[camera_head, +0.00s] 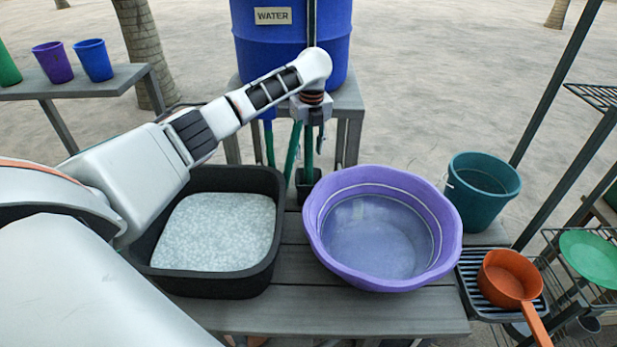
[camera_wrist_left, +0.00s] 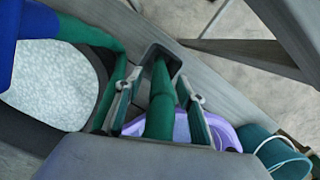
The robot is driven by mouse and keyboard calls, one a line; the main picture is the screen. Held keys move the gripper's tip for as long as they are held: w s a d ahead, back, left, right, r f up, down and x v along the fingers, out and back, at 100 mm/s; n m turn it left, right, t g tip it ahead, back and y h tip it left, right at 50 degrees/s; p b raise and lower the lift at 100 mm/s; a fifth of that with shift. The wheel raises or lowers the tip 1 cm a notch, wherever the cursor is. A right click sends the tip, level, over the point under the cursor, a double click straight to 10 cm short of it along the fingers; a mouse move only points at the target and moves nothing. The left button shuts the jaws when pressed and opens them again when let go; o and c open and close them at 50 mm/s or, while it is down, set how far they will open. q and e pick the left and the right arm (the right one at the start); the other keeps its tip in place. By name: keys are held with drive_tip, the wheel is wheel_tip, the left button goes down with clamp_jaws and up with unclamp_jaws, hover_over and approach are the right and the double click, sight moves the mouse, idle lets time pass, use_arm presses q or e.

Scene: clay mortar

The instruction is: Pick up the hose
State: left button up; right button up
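The green hose (camera_head: 309,158) hangs in front of the blue water barrel (camera_head: 292,45), its end in a small dark holder (camera_head: 307,188) at the back edge of the table. In the left wrist view, a straight length of the hose (camera_wrist_left: 160,100) runs between my left gripper's two fingers, with a gap on each side. My left gripper (camera_head: 308,128) is open around the hose, pointing down. In the head view its fingers are small and partly merge with the hose. My right gripper is in neither view.
A black tub (camera_head: 270,270) of pale grainy material and a purple basin (camera_head: 450,225) stand on the slatted table in front of the hose. A teal bucket (camera_head: 480,205) and an orange pan (camera_head: 505,280) are at right. Blue and purple cups stand on a left bench.

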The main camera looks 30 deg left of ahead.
use_arm(q)
drive_tip(key=shift+w+f, duration=0.1)
drive_tip(key=shift+f, duration=0.75)
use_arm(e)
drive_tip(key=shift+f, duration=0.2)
use_arm(q)
drive_tip(key=shift+c, duration=0.4)
drive_tip(key=c, duration=1)
drive_tip(key=shift+r, duration=0.1)
